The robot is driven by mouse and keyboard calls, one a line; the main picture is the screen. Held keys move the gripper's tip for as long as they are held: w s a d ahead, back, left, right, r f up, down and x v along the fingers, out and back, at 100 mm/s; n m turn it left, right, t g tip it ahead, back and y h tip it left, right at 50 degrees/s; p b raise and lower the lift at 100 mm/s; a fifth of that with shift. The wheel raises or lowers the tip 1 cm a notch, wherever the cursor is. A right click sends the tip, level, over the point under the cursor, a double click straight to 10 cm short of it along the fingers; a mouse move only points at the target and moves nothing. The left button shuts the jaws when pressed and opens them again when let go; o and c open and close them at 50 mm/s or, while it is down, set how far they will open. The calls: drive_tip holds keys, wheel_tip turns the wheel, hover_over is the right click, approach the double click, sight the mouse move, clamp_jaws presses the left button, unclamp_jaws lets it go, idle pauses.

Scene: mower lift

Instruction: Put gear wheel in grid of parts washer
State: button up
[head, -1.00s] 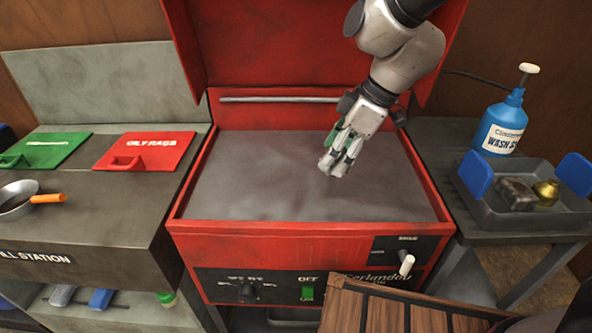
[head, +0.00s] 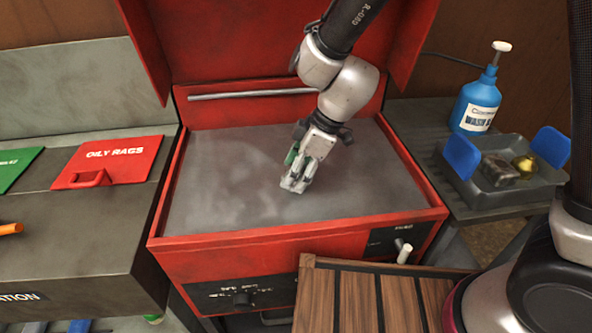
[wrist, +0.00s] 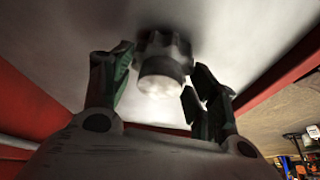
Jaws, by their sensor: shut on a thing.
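The gear wheel (wrist: 165,67) is a small, light grey toothed part with a round hub. In the wrist view it sits between the two fingers of my gripper (head: 294,183), which is shut on it. In the head view my gripper points down over the grey basin of the red parts washer (head: 230,190), near the middle. The gear wheel is too small and covered to make out clearly there. I cannot make out a separate grid in the basin. I cannot tell whether the gear wheel touches the basin surface.
The washer's red lid stands open behind my arm. A wooden slatted top (head: 350,299) lies in front. At right are a blue wash bottle (head: 476,105) and a grey tray (head: 500,196) holding small parts. At left is a bench with a red oily rags lid (head: 110,162).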

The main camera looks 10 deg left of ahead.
drive_tip(key=shift+f, duration=0.2)
drive_tip(key=o, duration=1.3)
drive_tip(key=shift+c, duration=0.2)
drive_tip(key=v, duration=1.2)
drive_tip(key=shift+d+r, duration=0.1)
drive_tip(key=shift+r, duration=0.05)
drive_tip(key=w+d+r+m+t, duration=0.15)
drive_tip(key=d+r+m, duration=0.3)
drive_tip(key=d, duration=0.65)
drive_tip(key=s+d+r+m+t+h, duration=0.1)
drive_tip(key=s+d+m, duration=0.3)
drive_tip(key=d, duration=0.5)
drive_tip(key=s+d+r+m+t+h, duration=0.1)
drive_tip(key=s+d+r+m+h, duration=0.1)
drive_tip(key=d, duration=0.7)
drive_tip(key=s+d+r+m+t+h, duration=0.1)
drive_tip(key=s+d+r+m, duration=0.2)
drive_tip(key=s+d+m, duration=0.3)
drive_tip(key=d+m, duration=0.2)
drive_tip(key=d, duration=0.1)
drive_tip(key=shift+r+h, duration=0.15)
drive_tip(key=shift+h, duration=0.25)
